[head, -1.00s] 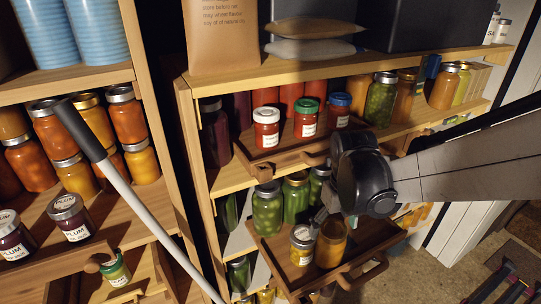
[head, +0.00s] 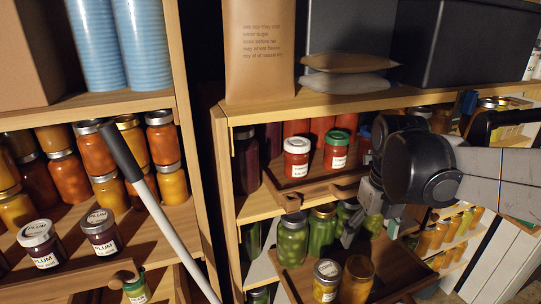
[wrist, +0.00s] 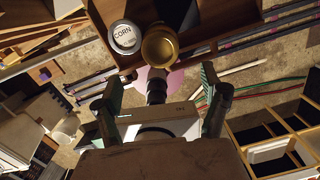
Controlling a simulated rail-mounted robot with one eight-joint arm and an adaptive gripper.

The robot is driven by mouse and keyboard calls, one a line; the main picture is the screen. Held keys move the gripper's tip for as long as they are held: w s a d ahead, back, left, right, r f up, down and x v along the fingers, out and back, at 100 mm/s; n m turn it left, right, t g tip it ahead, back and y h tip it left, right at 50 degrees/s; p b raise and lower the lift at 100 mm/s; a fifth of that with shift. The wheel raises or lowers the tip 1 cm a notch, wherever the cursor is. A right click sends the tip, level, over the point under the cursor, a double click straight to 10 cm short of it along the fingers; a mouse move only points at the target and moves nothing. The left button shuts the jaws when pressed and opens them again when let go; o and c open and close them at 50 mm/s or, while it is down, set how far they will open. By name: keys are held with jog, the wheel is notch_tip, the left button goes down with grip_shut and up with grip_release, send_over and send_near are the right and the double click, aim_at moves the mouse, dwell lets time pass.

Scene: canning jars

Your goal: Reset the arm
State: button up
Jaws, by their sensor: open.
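My gripper (head: 360,225) is open and empty. It hangs in front of the lower shelf, above and behind the jars on the pulled-out lower tray in the head view. In the wrist view its two fingers (wrist: 160,85) are spread apart with nothing between them. The corn jar (head: 326,282), with a pale labelled lid, stands upright on the lower tray. A golden jar (head: 357,280) stands beside it. In the wrist view the corn jar (wrist: 125,38) and the golden jar (wrist: 160,46) lie beyond the fingertips, apart from them.
Green jars (head: 292,240) stand behind the corn jar. Above, the upper tray (head: 300,190) holds red jars (head: 297,158), partly hidden by my arm. Plum jars (head: 100,232) stand on the left shelf. A grey bar (head: 170,215) crosses the left foreground. Floor space shows in the wrist view.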

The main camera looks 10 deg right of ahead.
jog(key=s+a+n+t+b, duration=0.1)
jog(key=a+n, duration=0.3)
jog(key=n, duration=1.1)
jog(key=s+a+f+n+t+b, duration=0.1)
jog(key=s+a+n+t, duration=0.2)
jog(key=n, duration=1.2)
jog(key=shift+s+a+t, duration=0.25)
jog(key=shift+a+t, duration=0.1)
jog(key=shift+t, duration=0.25)
jog(key=shift+o, duration=0.2)
jog(key=n, duration=0.4)
jog(key=a+n+t, duration=0.1)
jog(key=n, duration=0.1)
jog(key=shift+s+a+f, duration=0.1)
jog(key=shift+s+f, duration=0.25)
